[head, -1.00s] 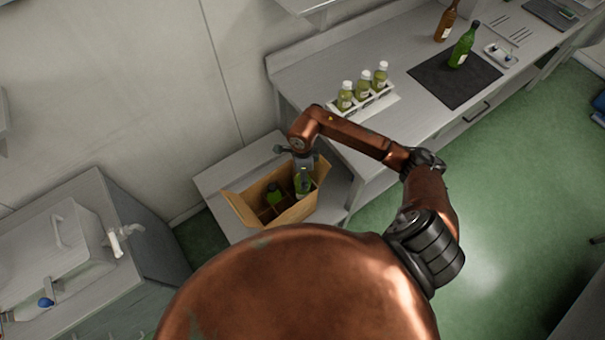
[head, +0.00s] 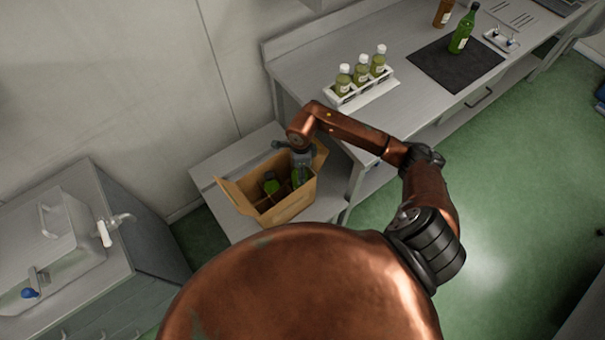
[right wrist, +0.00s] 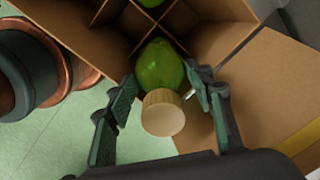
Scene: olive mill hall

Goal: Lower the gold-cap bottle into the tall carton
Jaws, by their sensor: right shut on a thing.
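The tall carton (head: 291,205) stands open on a low bench, its flaps spread and cardboard dividers inside. My right gripper (head: 300,160) reaches down over its right part. In the right wrist view my right gripper (right wrist: 160,88) is shut on the gold-cap bottle (right wrist: 158,66), with a finger on each side of its pale gold cap. The green bottle is below the carton rim within a divider compartment; its lower part is hidden. In the head view it shows partly (head: 297,178) under the gripper. My left gripper is not in view.
Another green bottle (head: 271,186) stands in the carton to the left. A white rack (head: 366,93) of three white-capped bottles sits on the counter. A green bottle (head: 461,32) stands on a dark mat (head: 455,70), near a brown bottle (head: 443,13). A carton flap (head: 236,197) sticks out left.

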